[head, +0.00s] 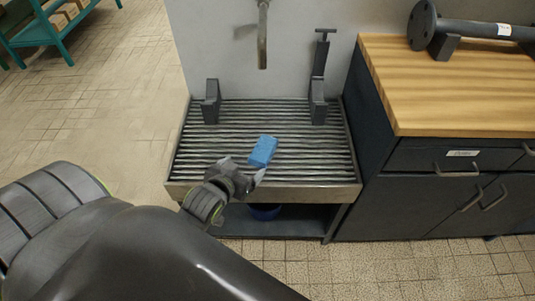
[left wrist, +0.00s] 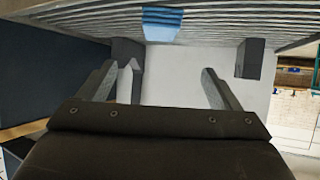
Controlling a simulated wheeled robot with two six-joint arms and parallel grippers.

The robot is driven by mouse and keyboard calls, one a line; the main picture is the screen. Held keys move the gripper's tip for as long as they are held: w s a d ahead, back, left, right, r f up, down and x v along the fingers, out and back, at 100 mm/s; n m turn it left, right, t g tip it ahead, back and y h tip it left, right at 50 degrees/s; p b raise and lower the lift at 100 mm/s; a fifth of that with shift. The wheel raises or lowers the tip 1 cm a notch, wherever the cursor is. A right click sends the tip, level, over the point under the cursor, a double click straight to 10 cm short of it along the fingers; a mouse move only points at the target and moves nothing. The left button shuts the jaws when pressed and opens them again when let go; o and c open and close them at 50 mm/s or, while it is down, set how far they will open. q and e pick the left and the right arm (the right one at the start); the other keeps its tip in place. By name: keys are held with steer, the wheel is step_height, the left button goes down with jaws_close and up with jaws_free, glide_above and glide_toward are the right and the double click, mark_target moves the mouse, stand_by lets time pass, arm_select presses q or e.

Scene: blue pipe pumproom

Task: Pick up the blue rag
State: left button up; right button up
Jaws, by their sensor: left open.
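The blue rag (head: 262,151) is a small blue block-like piece lying on the slatted metal rack of the sink stand (head: 330,193). It also shows in the left wrist view (left wrist: 162,25), at the top, apart from the fingers. My left gripper (head: 246,170) is open and empty, just in front of the rag in the head view. In the left wrist view, the two spread fingers (left wrist: 160,80) have nothing between them. My right gripper is in neither view.
Two dark upright brackets (head: 210,102) (head: 318,102) stand on the rack, behind the rag. A tap (head: 263,40) hangs above. A wooden-topped cabinet (head: 440,85) bearing a dark flanged pipe (head: 475,29) adjoins the right. A blue item (head: 265,211) sits underneath.

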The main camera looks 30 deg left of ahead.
arm_select(q)
steer(key=b, duration=0.2)
glide_toward(263, 149)
steer(key=x, duration=0.4)
steer(key=shift+w, duration=0.1)
steer(key=x, duration=0.5)
steer(key=shift+f, duration=0.1)
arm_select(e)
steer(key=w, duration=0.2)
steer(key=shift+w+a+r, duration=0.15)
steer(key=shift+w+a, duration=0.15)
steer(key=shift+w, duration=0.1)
arm_select(q)
steer(key=c, duration=1.1)
